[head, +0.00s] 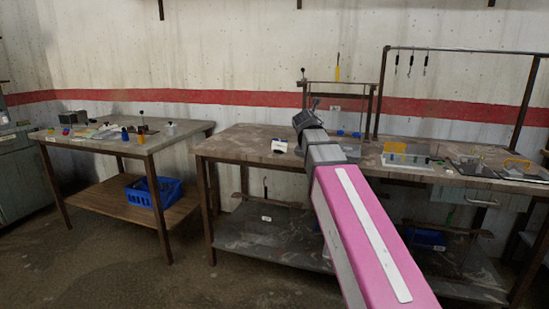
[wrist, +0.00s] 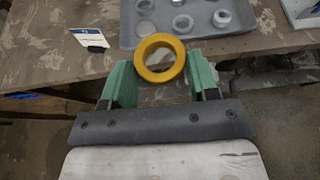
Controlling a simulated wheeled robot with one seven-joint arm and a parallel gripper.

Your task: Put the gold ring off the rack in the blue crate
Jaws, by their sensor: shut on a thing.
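The gold ring (wrist: 158,77) is between the two green fingers of my gripper (wrist: 162,75) in the wrist view. The fingers are shut on it from both sides, and its open hole faces the camera. It is held near the bench's edge, with the bench top beyond it. In the head view my arm reaches over the right bench, and the ring cannot be made out. A blue crate (head: 165,199) stands on the lower shelf of the left table. The rack (head: 450,50) has a tall metal rail with several dark hooks above the right bench.
A grey tray (wrist: 128,30) with several pale rings and discs lies beyond the ring. A white card (wrist: 88,37) lies left of it. The left table (head: 110,145) holds small items. Another blue container (head: 427,239) is under the right bench. Floor shows between the tables.

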